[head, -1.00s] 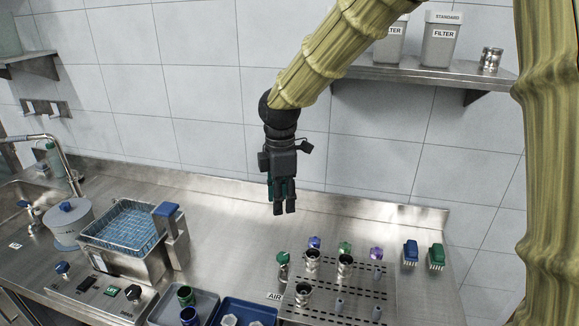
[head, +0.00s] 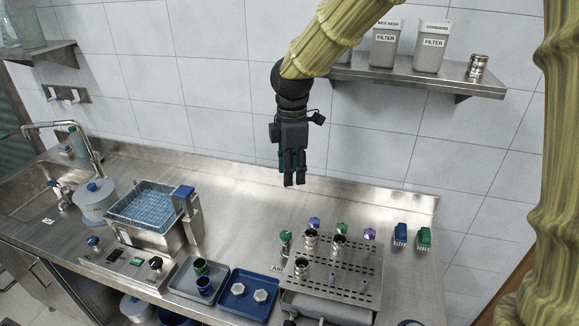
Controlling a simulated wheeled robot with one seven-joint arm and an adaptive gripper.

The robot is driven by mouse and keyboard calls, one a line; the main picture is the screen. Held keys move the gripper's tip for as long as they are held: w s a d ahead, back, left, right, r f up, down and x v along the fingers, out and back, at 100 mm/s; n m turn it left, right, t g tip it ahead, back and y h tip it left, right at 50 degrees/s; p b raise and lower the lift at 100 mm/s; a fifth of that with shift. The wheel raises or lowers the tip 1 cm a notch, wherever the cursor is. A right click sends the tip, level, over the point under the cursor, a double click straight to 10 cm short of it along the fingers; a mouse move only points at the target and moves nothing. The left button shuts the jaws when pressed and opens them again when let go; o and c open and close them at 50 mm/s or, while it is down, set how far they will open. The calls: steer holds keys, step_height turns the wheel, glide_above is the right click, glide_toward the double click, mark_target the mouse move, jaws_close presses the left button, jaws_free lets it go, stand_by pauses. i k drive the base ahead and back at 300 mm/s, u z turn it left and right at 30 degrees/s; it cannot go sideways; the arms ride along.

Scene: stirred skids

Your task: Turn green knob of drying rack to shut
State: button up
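The drying rack (head: 345,285) is a perforated metal stand at the lower middle right of the head view. A green knob (head: 285,236) stands on a short metal stem at its left back corner, beside a partly hidden label. Whether the knob is open or shut cannot be told from here. My gripper (head: 294,184) hangs fingers down above the counter, well above and behind the knob and touching nothing. Its fingers look close together with nothing seen between them; how far apart they are is unclear.
Metal fittings, pegs and purple and green caps (head: 341,228) stand on the rack. Blue and green brushes (head: 400,234) are to its right. A blue tray (head: 236,305) and an ultrasonic-type bath with a blue basket (head: 146,204) are left. The counter behind is clear.

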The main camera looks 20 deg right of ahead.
mark_target(285, 235)
steer(key=k, duration=1)
steer(key=z, duration=0.05)
